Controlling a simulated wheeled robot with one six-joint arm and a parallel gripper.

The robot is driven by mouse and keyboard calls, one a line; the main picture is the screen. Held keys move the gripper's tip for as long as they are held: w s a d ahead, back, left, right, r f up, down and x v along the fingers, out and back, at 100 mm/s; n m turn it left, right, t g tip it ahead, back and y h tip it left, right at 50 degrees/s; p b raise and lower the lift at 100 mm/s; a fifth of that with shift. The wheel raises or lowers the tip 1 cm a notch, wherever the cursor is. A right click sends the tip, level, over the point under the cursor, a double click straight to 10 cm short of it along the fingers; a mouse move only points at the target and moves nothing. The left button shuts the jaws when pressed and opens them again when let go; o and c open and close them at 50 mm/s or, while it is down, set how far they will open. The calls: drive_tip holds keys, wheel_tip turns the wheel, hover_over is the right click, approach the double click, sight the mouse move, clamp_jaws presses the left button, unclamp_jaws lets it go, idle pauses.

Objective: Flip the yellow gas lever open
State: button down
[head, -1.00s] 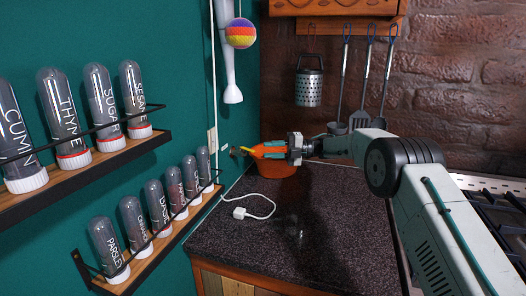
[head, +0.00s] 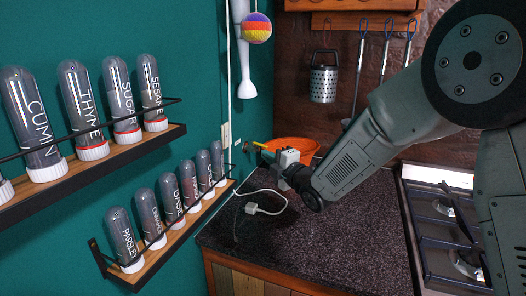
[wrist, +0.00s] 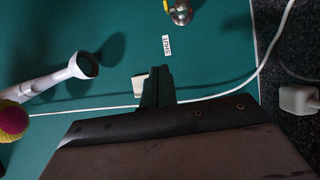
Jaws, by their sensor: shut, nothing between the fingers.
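The yellow gas lever (head: 259,145) shows small at the wall beside the orange bowl, close to my fingertips. In the wrist view only a bit of yellow lever (wrist: 167,5) shows at the top edge, beside a round metal fitting (wrist: 181,12); the rest is cut off. My gripper (head: 266,155) is shut and empty, pointing left at the teal wall. In the wrist view my gripper (wrist: 156,72) is below the lever, with a gap between them in the picture. I cannot tell the lever's exact angle.
An orange bowl (head: 293,144) stands behind my gripper. A white cable and plug (head: 252,208) lie on the dark counter (head: 310,245). A white hand blender (head: 243,60) and striped ball (head: 257,28) hang above. Spice shelves (head: 170,238) are left, a stove (head: 430,215) right.

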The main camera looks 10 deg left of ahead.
sight(259, 144)
drive_tip(key=w+a+f+h, duration=0.1)
drive_tip(key=w+a, duration=0.2)
drive_tip(key=w, duration=0.5)
drive_tip(key=shift+w+f+m+t+h, duration=0.2)
drive_tip(key=shift+f+m+t+h, duration=0.1)
drive_tip(key=shift+f+m+h, duration=0.1)
drive_tip(key=shift+w+d+r, duration=0.15)
drive_tip(key=shift+w+d, duration=0.95)
